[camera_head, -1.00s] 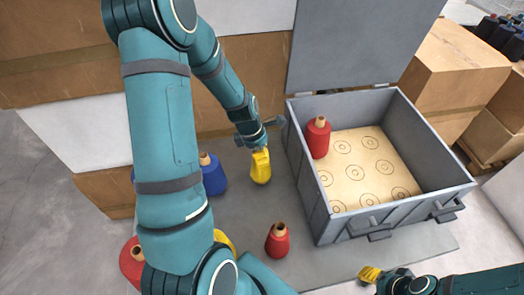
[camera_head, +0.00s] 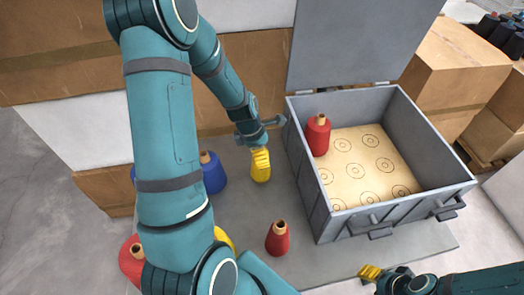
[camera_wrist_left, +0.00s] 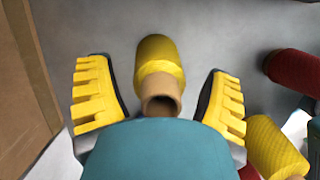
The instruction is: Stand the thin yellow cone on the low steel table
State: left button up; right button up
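A yellow cone (camera_head: 261,174) with a tan tube top stands upright on the low grey steel table (camera_head: 330,262), left of the open case. My left gripper (camera_head: 260,157) is right over it. In the left wrist view the cone (camera_wrist_left: 158,68) sits between the two yellow ribbed fingers (camera_wrist_left: 158,100), with a gap on each side, so the gripper is open. Another yellow cone (camera_wrist_left: 275,148) is at the lower right of that view; in the head view it is mostly behind my left arm (camera_head: 225,238). My right gripper (camera_head: 370,272) is at the bottom right; its opening is unclear.
A grey case (camera_head: 312,190) with a raised lid holds a red cone (camera_head: 318,137) on a board of printed circles. A red cone (camera_head: 278,240) stands in front, a blue cone (camera_head: 212,174) left. Another red cone (camera_head: 131,262) is partly hidden. Cardboard boxes (camera_head: 265,75) stand behind.

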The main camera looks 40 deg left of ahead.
pick_arm(q)
jog(key=v, duration=1.2)
dwell(0.4)
